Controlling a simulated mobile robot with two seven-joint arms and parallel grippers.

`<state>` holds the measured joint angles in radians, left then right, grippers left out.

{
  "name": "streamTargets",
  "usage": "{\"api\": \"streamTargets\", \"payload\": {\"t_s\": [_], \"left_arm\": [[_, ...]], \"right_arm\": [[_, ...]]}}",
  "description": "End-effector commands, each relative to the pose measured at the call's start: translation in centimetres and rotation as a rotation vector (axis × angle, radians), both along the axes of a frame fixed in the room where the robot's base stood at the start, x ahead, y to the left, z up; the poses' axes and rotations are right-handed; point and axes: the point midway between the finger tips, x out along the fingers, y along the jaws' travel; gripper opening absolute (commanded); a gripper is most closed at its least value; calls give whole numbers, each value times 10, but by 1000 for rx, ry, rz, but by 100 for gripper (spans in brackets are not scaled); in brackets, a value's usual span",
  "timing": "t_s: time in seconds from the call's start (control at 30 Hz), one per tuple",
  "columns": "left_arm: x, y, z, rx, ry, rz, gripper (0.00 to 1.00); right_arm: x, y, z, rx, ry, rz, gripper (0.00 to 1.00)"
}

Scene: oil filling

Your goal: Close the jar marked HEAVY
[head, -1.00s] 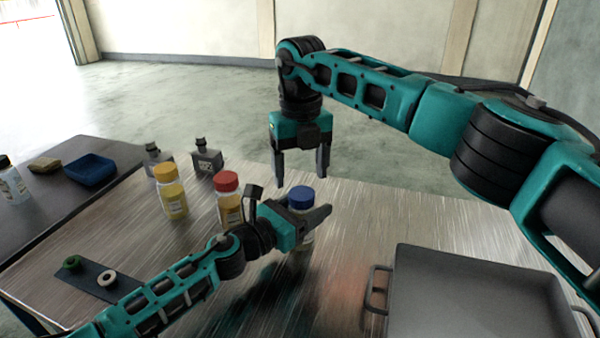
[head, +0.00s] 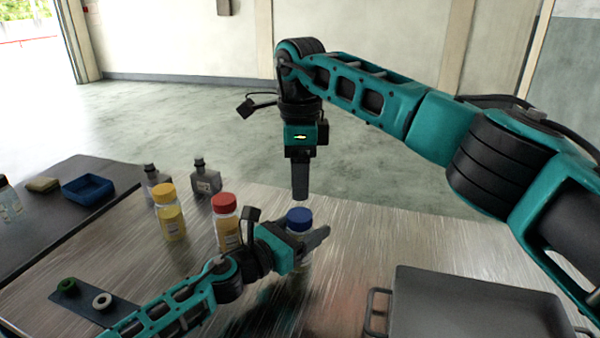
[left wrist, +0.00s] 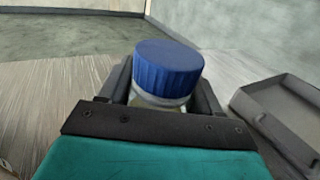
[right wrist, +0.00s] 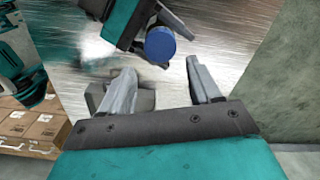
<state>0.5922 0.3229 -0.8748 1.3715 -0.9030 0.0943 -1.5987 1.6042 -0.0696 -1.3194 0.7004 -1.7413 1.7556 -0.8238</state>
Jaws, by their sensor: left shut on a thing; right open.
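A clear jar with a blue cap (head: 299,219) stands on the metal table. My left gripper (head: 308,250) is shut around its body from the side, and hides most of the jar. In the left wrist view the blue cap (left wrist: 167,69) sits on top of the jar, between the fingers; I cannot tell how tight it is. No HEAVY marking is readable. My right gripper (head: 300,196) points down just above and behind the blue cap, seen edge-on. In the right wrist view it (right wrist: 160,76) is open and empty, with the blue cap (right wrist: 160,43) beyond its fingertips.
A red-capped jar (head: 224,203) and yellow-capped jar (head: 164,194) stand left of the blue-capped one. Grey bottles (head: 206,179) are behind them. A grey tray (head: 470,305) is at front right. A dark strip with rings (head: 102,301) lies at front left.

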Motion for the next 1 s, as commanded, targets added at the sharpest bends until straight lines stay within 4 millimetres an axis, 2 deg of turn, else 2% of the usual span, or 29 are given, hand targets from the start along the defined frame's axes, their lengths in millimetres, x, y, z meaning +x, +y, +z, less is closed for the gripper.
{"api": "streamTargets", "payload": {"t_s": [0.17, 0.57, 1.0], "left_arm": [[0, 1, 0, 1, 0, 1, 0], [0, 0, 0, 1, 0, 1, 0], [0, 0, 0, 1, -1, 0, 0]], "right_arm": [[0, 0, 2, -1, 0, 67, 63], [0, 0, -3, -1, 1, 69, 63], [-1, 0, -65, -1, 3, 67, 63]]}}
